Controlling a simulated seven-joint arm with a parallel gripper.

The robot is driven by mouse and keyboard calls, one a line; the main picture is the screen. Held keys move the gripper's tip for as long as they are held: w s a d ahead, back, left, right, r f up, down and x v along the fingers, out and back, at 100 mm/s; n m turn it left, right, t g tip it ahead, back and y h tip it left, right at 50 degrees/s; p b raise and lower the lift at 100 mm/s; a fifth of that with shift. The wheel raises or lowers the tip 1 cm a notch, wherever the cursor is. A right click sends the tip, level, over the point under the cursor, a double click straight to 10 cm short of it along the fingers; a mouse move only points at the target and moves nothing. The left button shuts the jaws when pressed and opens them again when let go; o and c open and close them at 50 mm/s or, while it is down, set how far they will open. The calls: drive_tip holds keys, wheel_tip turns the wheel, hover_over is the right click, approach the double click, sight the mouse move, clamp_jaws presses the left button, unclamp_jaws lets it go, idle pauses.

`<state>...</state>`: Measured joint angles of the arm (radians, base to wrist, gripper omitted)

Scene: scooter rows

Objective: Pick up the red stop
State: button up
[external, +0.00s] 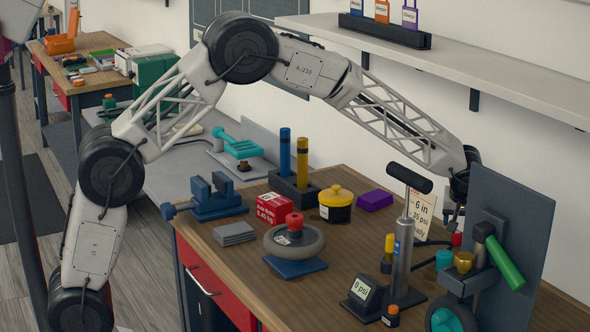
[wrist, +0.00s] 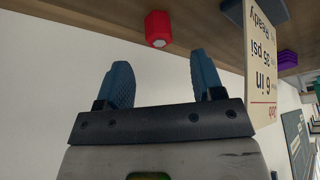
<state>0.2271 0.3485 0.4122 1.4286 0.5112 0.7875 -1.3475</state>
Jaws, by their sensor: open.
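The red stop looks like a small red six-sided block with a pale end face. In the wrist view the red stop (wrist: 157,27) is at the top, on the wooden bench, just beyond my fingertips and roughly between them. In the external view a small red piece (external: 457,239), which appears to be the same block, shows on the bench below my gripper. My gripper (wrist: 163,70) is open, with two blue fingers apart and nothing between them. In the external view my gripper (external: 452,215) is partly hidden by the dark upright panel.
A card (external: 422,212) reading 6 in, 35 psi stands beside my gripper, close to the right finger in the wrist view (wrist: 262,60). A purple block (external: 375,200) lies further left.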

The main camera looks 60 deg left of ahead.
sight(458, 232)
drive_tip(key=shift+x, duration=2.6)
drive_tip(key=c, duration=1)
wheel_tip(458, 232, up, 10)
